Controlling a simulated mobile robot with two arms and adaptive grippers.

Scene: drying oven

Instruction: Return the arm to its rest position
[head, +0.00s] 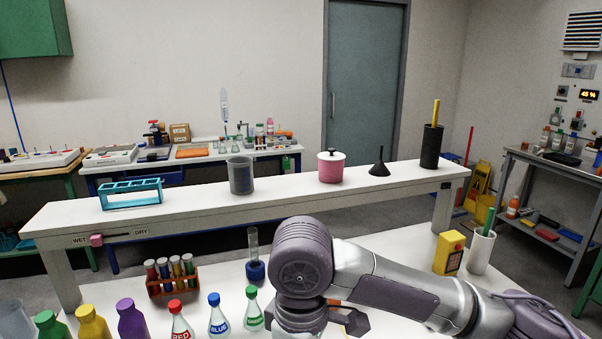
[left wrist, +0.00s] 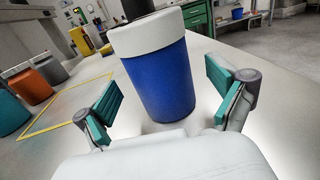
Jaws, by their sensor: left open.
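My left gripper (left wrist: 166,98) is open in the left wrist view, its two green-padded fingers spread wide apart. A blue container with a white top (left wrist: 158,75) stands upright between and beyond the fingers. I see a gap on each side of it, so the fingers do not hold it. The head view does not show my left arm. My right arm (head: 390,290) comes in from the lower right and bends down near the bottom middle.
A white raised shelf (head: 270,200) crosses the head view, with a blue rack (head: 131,194), grey beaker (head: 240,175) and pink pot (head: 331,167). Below stand a tube rack (head: 172,280), several flasks, a cylinder on a blue base (head: 255,270) and a yellow box (head: 449,253).

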